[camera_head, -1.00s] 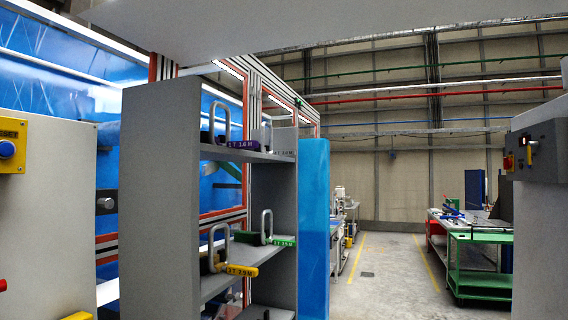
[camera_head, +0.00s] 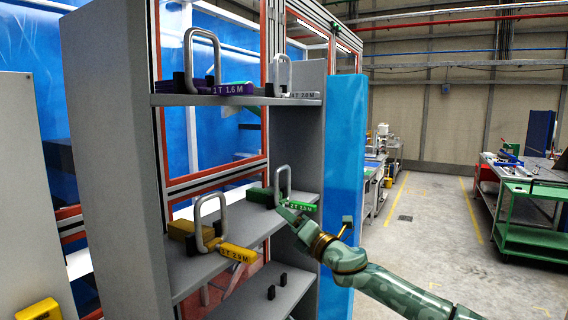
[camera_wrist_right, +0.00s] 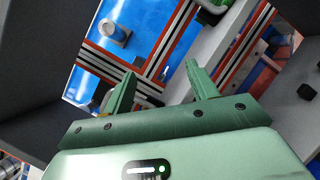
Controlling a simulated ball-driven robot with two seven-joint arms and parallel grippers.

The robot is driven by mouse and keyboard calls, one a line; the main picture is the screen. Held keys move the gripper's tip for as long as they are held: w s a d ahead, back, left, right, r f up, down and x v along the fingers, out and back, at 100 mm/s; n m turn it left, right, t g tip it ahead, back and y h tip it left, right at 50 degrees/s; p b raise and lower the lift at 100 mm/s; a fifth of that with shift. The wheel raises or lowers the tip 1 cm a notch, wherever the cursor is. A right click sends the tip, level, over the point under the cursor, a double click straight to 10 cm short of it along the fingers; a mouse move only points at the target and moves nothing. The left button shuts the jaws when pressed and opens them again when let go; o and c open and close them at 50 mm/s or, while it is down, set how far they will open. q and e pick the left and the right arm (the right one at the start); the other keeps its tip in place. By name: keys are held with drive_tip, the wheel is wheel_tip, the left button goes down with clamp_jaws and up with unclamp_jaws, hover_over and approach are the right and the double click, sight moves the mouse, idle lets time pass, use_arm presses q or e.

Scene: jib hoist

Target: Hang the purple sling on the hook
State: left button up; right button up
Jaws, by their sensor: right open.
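The purple sling (camera_head: 236,88) lies on the upper shelf, at the left. Its purple tag faces me and a grey metal loop (camera_head: 216,60) stands upright from it. My right gripper (camera_head: 288,211) is well below it and to the right, in front of the middle shelf near the green sling's tag. I cannot tell if it touches anything there. In the wrist view my right gripper (camera_wrist_right: 160,85) has its two green fingers apart with nothing between them. The hook does not show in either view. My left gripper is out of view.
The grey rack (camera_head: 112,160) has a tall side wall at left. A white-tagged sling (camera_head: 300,95) shares the upper shelf. Yellow (camera_head: 236,252) and green (camera_head: 302,206) slings sit on the middle shelf. A blue panel (camera_head: 346,140) borders the rack; floor at right is open.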

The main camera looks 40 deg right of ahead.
drive_tip(key=s+a+r+n+t+y+p, duration=0.1)
drive_tip(key=s+a+r+n+y, duration=0.15)
drive_tip(key=r, duration=0.55)
drive_tip(key=s+a+r+n+t+y, duration=0.1)
drive_tip(key=a+r+n+y, duration=0.1)
drive_tip(key=r+n, duration=0.35)
drive_tip(key=n+y+p, duration=0.1)
drive_tip(key=n+y, duration=0.3)
drive_tip(key=n, duration=0.2)
approach(233, 89)
drive_tip(key=p+x, duration=0.6)
drive_tip(key=p, duration=0.1)
drive_tip(key=d+p+x, duration=0.1)
drive_tip(key=p+x, duration=0.2)
drive_tip(key=p, duration=0.1)
drive_tip(key=shift+w, duration=0.45)
drive_tip(key=shift+p+x, duration=0.35)
drive_tip(key=shift+x, duration=0.4)
drive_tip(key=shift+f, duration=0.15)
